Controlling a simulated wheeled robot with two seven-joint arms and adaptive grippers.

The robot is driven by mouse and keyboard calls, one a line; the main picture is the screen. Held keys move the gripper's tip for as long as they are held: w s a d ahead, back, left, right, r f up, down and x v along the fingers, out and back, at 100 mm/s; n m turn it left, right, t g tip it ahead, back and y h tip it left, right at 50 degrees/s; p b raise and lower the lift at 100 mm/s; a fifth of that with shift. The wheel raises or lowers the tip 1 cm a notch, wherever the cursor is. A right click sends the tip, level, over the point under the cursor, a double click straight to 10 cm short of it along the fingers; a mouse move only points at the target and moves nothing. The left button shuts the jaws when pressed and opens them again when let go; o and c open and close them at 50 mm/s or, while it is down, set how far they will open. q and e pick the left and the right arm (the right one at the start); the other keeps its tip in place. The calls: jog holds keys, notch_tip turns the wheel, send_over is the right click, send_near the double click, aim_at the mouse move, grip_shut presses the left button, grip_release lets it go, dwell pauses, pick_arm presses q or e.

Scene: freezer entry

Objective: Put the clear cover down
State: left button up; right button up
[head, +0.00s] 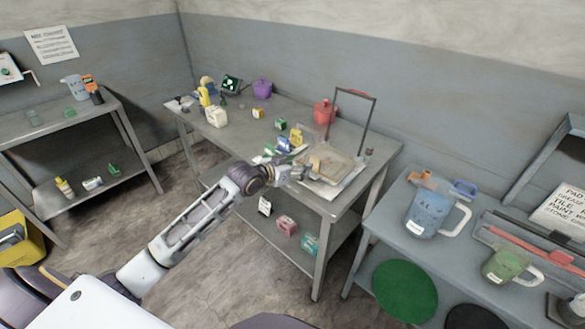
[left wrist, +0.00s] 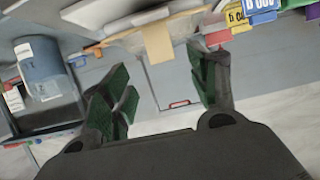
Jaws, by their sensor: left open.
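The clear cover (head: 352,122) looks like a see-through panel in a dark frame. It stands upright, slightly tilted, at the back of a shallow tray (head: 352,176) on the middle table. A red grip (head: 357,92) is on its top edge, and a red grip also shows in the left wrist view (left wrist: 180,104). A tan block (head: 328,158) lies in the tray. My left gripper (head: 306,172) is at the tray's front left, below and apart from the red grip. In the left wrist view its green-padded fingers (left wrist: 162,92) are spread with nothing held. My right gripper is out of view.
Small coloured boxes and bottles crowd the table left of the tray, with a yellow tagged item (head: 296,136) close to my gripper. A red container (head: 324,112) stands behind. A blue jug (head: 428,213) stands on the right bench. Boxes lie on the lower shelf.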

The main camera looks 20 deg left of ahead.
pick_arm(q)
jog(key=shift+v, duration=1.15)
